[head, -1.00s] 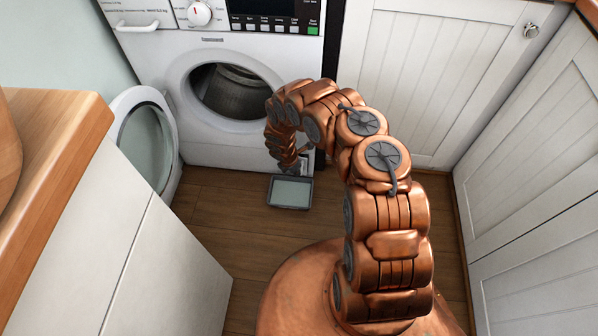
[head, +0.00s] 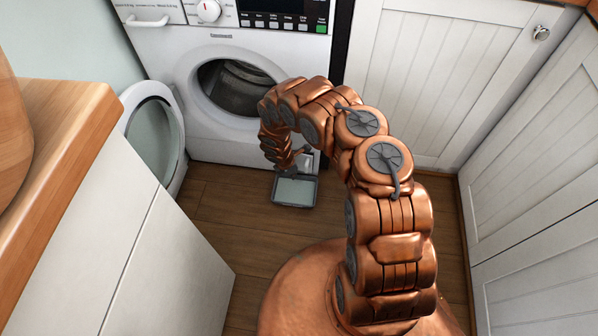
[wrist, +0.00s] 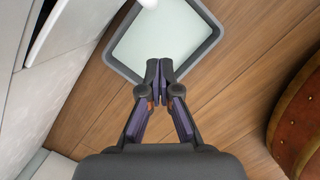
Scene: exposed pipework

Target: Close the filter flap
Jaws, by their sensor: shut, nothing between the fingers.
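The washing machine (head: 228,148) stands against the back wall. A small pale patch (head: 309,161) shows low on its front right, where the filter flap seems to be; my arm partly covers it, and I cannot tell how far the flap is open. My gripper (wrist: 158,67) is shut and empty, its fingertips together over the near edge of a shallow grey tray. In the head view the gripper (head: 290,172) is small and partly hidden by my wrist, low in front of the machine. In the wrist view a white panel with a dark gap (wrist: 42,32) lies upper left.
The grey tray (head: 295,193) with a pale inside lies on the wooden floor below the gripper. The round washer door (head: 152,135) hangs open at left. White cabinets (head: 440,80) stand at the right, a wooden counter (head: 60,130) at the left.

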